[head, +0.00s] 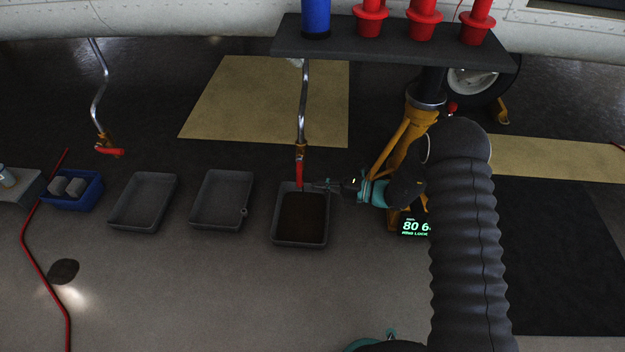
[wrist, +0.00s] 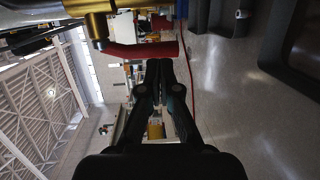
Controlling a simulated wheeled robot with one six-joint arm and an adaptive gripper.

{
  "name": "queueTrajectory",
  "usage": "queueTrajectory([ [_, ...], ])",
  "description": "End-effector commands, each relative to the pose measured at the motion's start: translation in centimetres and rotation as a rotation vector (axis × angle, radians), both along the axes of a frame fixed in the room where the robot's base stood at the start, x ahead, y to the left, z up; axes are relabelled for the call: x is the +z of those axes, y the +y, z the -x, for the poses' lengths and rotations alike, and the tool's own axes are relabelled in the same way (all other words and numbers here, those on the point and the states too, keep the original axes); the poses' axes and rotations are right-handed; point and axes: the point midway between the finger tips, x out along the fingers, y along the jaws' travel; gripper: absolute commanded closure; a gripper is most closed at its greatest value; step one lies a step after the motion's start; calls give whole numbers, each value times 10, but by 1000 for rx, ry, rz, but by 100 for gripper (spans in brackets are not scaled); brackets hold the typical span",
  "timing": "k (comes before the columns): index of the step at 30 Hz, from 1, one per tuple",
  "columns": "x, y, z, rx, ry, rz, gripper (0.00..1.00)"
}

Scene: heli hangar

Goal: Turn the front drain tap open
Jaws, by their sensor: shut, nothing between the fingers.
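Two drain taps with red handles hang on metal pipes; I cannot tell which one is called front. The nearer tap (head: 300,150) has its red handle (head: 299,174) hanging down along the pipe line, over a grey tray (head: 301,243) with dark contents. The other tap (head: 106,141), at the left, has its handle lying sideways. My gripper (head: 318,184) is shut and empty just right of the nearer handle. In the wrist view the brass tap body (wrist: 97,25) and red handle (wrist: 140,50) lie just beyond my shut fingertips (wrist: 160,66); contact is unclear.
Two empty grey trays (head: 143,227) (head: 221,227) and a blue bin (head: 73,203) stand to the left. A yellow jack stand (head: 391,150) is close behind my gripper. A dark shelf (head: 395,50) with red and blue items hangs above. A red hose (head: 42,268) lies at far left.

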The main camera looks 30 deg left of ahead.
Motion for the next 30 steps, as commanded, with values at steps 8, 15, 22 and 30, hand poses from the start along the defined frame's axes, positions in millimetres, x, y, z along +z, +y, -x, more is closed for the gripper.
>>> queueTrajectory([
  [8, 1, -59, -12, -3, 1, -1, 100],
  [15, 0, -96, -20, -3, 0, -1, 100],
  [22, 0, -108, -21, 0, 0, -1, 100],
  [30, 0, -108, -21, 5, -43, -9, 100],
])
